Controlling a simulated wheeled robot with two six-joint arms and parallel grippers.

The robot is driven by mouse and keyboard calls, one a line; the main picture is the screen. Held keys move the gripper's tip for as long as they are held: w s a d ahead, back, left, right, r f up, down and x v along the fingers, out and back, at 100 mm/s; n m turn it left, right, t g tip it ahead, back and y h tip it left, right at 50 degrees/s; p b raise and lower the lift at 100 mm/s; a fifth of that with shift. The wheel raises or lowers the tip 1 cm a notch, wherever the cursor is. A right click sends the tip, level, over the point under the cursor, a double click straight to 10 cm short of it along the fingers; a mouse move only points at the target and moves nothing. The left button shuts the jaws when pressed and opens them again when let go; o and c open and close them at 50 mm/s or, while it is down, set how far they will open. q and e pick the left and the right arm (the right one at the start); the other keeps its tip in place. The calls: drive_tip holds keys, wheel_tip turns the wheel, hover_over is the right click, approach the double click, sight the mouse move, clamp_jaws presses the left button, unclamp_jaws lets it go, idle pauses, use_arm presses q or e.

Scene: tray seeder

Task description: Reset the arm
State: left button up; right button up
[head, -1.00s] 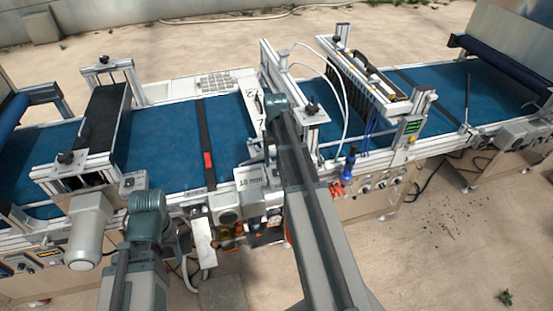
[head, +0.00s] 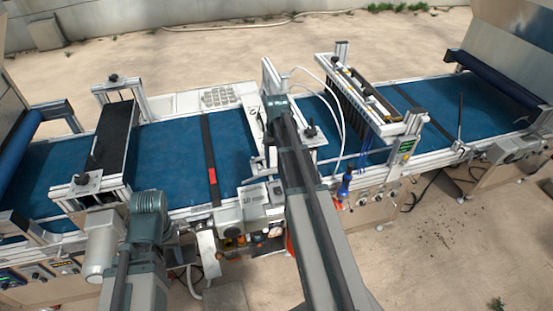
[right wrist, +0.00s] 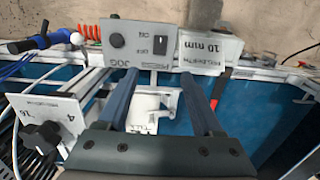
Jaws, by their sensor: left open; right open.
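My left arm (head: 148,212) comes in from the lower left in the head view, its joint in front of the seeder's near side. Its gripper fingers are hard to make out against the machine, but the gripper is open. My right arm (head: 300,180) reaches up over the middle of the line and hides its own gripper there. In the right wrist view my right gripper (right wrist: 160,72) is open, its two dark fingers apart with nothing held between them. Below and beyond the fingers are a grey JOG switch box (right wrist: 138,42) and a white bracket (right wrist: 150,108).
The blue conveyor belt (head: 175,150) runs across under metal frames. A black gantry (head: 117,135) stands left and a nozzle bar (head: 355,95) right. A labelled plate (right wrist: 210,48) is beside the switch box. White hoses arch near my right arm.

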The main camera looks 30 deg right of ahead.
drive_tip(key=s+a+f+n+b, duration=0.2)
drive_tip(key=s+a, duration=0.4)
drive_tip(key=a, duration=0.4)
drive_tip(key=s+a+f+n+b, duration=0.2)
drive_tip(key=s+a+f+b, duration=0.2)
drive_tip(key=a, duration=0.6)
drive_tip(key=s+a+f+n+h+b, duration=0.1)
drive_tip(key=s+a+f+n+b, duration=0.1)
drive_tip(key=s+a, duration=0.6)
drive_tip(key=a+f+b, duration=0.1)
drive_tip(key=a, duration=0.1)
drive_tip(key=shift+a, duration=0.4)
drive_tip(key=shift+c, duration=0.3)
